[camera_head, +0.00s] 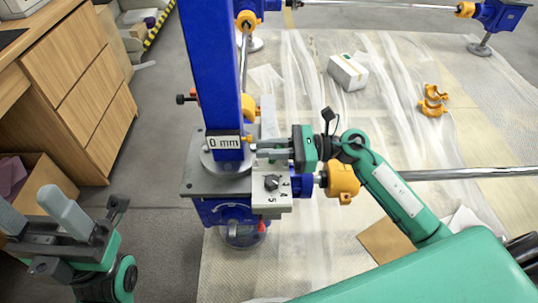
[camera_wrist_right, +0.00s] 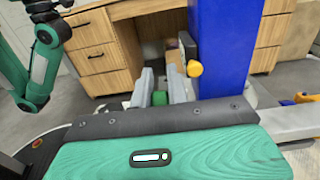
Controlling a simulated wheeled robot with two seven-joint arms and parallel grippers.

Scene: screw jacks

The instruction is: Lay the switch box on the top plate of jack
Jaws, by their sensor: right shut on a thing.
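The switch box (camera_head: 272,190) is pale, with a black knob, printed digits and a red part at its lower end. My right gripper (camera_head: 272,151) is shut on its far end, beside the blue column. The box overlaps the right edge of the jack's grey top plate (camera_head: 200,183) in the head view; whether it touches the plate I cannot tell. In the right wrist view the fingers (camera_wrist_right: 160,92) have a small green part between them; most of the box is hidden there. My left gripper (camera_head: 40,216) is open and empty at the lower left.
A blue column (camera_head: 214,70) with a "0 mm" label rises from the jack and also fills part of the wrist view (camera_wrist_right: 220,45). A wooden drawer cabinet (camera_head: 75,80) stands left.

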